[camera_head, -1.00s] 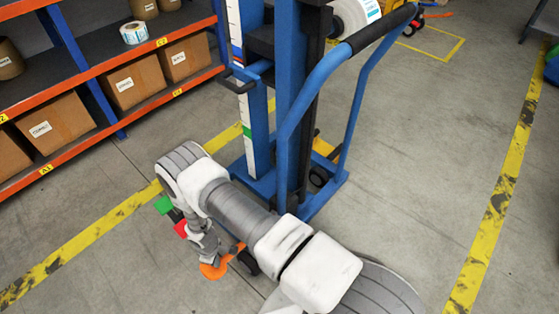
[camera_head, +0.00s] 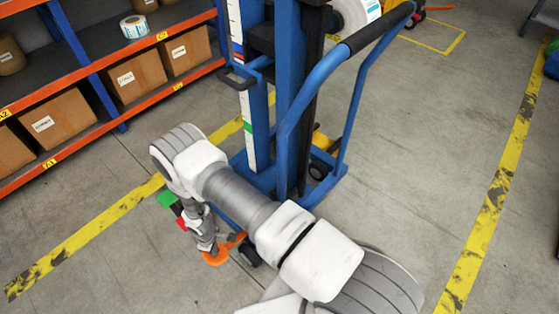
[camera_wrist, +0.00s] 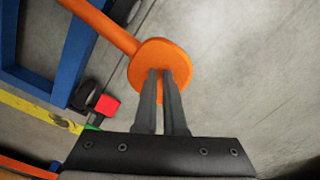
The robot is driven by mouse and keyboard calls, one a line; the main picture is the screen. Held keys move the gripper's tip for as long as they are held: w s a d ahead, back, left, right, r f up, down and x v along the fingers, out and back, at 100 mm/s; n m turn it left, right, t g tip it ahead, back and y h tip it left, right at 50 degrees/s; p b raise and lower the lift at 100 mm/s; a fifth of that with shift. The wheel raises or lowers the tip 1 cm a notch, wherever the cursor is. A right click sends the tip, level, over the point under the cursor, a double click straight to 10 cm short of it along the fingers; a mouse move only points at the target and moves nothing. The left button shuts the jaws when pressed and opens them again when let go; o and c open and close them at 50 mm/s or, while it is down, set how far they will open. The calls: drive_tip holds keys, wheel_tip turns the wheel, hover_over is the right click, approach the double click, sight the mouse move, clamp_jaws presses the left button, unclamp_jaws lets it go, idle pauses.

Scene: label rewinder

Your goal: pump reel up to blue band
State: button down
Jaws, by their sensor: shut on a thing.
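The blue lifter (camera_head: 259,140) stands upright with a white reel (camera_head: 355,12) high on its mast, cut off by the top edge. A white scale strip (camera_head: 243,105) beside the mast carries a green band (camera_head: 248,127) low down; the bands higher up are small and hard to make out. An orange lever with a round flat end (camera_head: 215,258) sticks out low at the lifter's base. In the wrist view, the fingers of my gripper (camera_wrist: 163,75) are close together on this orange round end (camera_wrist: 160,52). The gripper is partly hidden by my arm in the head view.
Shelves (camera_head: 70,145) with cardboard boxes (camera_head: 58,118) stand at the left. Yellow floor lines (camera_head: 90,233) run on both sides. A red block (camera_wrist: 107,105) and a green block show near my gripper.

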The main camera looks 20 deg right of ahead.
drive_tip(key=shift+w+d+r, duration=0.15)
drive_tip(key=shift+w+r, duration=0.25)
drive_tip(key=shift+r, duration=0.2)
wheel_tip(320, 180, up, 7)
drive_tip(key=p, duration=0.4)
